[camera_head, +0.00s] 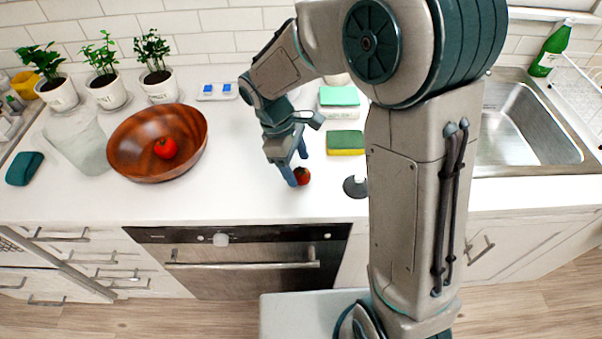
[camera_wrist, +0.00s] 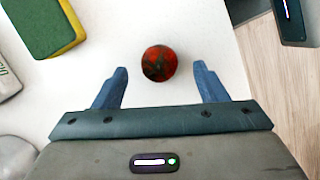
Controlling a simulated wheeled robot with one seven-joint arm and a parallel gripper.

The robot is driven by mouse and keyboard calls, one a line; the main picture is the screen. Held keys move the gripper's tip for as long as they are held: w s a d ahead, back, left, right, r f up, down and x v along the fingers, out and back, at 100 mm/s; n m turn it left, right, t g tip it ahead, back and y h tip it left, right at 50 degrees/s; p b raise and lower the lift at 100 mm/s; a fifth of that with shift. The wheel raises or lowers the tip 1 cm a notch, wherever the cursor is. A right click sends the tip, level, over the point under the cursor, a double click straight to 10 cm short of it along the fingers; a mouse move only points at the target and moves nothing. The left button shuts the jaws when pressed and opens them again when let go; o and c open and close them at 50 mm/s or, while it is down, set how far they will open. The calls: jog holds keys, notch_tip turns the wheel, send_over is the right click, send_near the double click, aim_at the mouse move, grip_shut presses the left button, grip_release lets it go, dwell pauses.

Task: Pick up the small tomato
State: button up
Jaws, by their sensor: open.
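A small dark red tomato (camera_head: 302,176) sits on the white counter near its front edge, above the oven. It also shows in the wrist view (camera_wrist: 159,63), mottled red and dark, just beyond and between my two blue fingertips. My gripper (camera_head: 296,170) is open and points down at the counter beside the tomato. In the wrist view my gripper (camera_wrist: 160,80) has a clear gap on each side of the tomato, and neither finger appears to touch it. A second, brighter red tomato (camera_head: 165,148) lies in a brown wooden bowl (camera_head: 128,160) to the left.
A green and yellow sponge (camera_head: 345,142) lies behind my gripper to the right. A dark round item (camera_head: 355,186) stands right of the small tomato, partly hidden by my arm. Potted plants (camera_head: 160,86) line the back left. The counter between bowl and gripper is clear.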

jog(key=shift+x, duration=1.3)
jog(key=c, duration=1.1)
jog(key=shift+o, duration=0.2)
jog(key=shift+r, duration=0.1)
